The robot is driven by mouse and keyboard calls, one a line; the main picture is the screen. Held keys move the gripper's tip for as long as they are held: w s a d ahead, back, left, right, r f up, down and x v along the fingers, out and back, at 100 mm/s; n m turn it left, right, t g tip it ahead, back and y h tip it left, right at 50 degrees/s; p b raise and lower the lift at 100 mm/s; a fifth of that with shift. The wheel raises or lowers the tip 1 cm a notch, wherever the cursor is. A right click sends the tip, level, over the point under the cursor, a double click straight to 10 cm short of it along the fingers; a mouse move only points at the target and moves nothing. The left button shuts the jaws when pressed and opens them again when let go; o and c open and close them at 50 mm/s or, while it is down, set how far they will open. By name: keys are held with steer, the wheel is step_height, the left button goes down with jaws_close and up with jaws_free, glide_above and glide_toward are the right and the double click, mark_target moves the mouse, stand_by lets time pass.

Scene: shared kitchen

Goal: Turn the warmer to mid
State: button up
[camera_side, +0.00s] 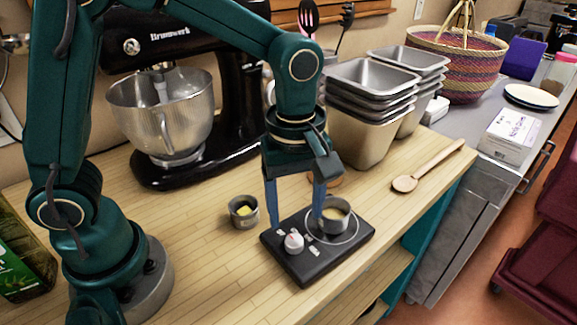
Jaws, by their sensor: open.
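The warmer (316,264) is a flat black plate on the wooden counter, with a white round knob (293,242) at its left front and small labels around the knob. The knob's exact setting is too small to read. A small metal pan (333,216) with pale contents sits on the warmer's ringed heating spot. My gripper (297,220) points down over the warmer with its two blue fingers spread. One finger is left of and behind the knob, the other beside the pan. It appears empty; whether a finger touches the pan is unclear.
A small metal cup (243,211) with something yellow stands left of the warmer. A wooden spoon (428,167) lies to the right. Stacked steel containers (364,128) and a black stand mixer (180,110) stand behind. The counter's front edge is close to the warmer.

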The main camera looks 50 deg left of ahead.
mark_target(294, 240)
steer(key=shift+s+d+f, duration=0.15)
steer(key=shift+s+f, duration=0.05)
steer(key=shift+f, duration=2.65)
jaws_close()
